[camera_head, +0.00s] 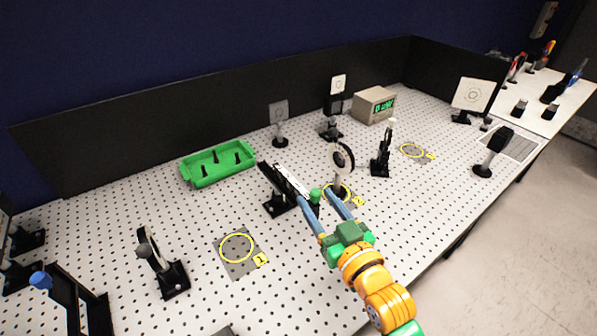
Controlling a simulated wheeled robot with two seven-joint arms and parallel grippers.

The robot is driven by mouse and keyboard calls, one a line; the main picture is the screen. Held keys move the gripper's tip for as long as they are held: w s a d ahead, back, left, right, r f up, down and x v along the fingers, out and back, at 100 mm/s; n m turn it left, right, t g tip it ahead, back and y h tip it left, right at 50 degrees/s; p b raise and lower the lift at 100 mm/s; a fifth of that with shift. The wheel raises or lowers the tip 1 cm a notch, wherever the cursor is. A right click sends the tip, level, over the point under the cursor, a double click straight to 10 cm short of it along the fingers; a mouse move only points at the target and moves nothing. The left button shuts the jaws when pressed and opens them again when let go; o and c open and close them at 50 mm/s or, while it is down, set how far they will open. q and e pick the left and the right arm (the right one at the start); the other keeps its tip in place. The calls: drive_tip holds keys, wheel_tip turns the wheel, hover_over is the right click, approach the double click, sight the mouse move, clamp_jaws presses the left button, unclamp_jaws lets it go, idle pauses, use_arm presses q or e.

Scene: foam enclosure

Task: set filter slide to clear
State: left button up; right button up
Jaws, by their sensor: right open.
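The filter slide (287,182) stands near the middle of the perforated table in the head view. It is a long black and silver bar on a black post and base, running diagonally. A small green knob (315,194) is at its near right end. My right gripper (317,200) comes in from the lower right with its two blue fingers spread. The knob shows between the fingertips, and I cannot tell whether a finger touches it. Which filter position is set is too small to read. My left gripper is not in view.
A round lens mount (341,156) stands close behind the right finger. A green tray (218,166) lies at the back left. A grey box with a green display (374,105) is at the back. A yellow-ringed plate (238,250) lies front left. Black panels (230,110) wall the back.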

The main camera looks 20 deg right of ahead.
sight(295, 185)
drive_tip(key=shift+w+a+r+p, duration=0.1)
drive_tip(key=shift+w+r+p, duration=0.3)
drive_tip(key=shift+w+r, duration=0.25)
drive_tip(key=w, duration=0.2)
drive_tip(key=w+f, duration=0.1)
drive_tip(key=shift+w+a, duration=0.35)
drive_tip(key=shift+w, duration=0.05)
drive_tip(key=shift+s+r, duration=0.1)
drive_tip(key=shift+s, duration=0.15)
drive_tip(key=c, duration=0.3)
drive_tip(key=shift+s+d, duration=0.1)
drive_tip(key=c, duration=0.4)
clamp_jaws()
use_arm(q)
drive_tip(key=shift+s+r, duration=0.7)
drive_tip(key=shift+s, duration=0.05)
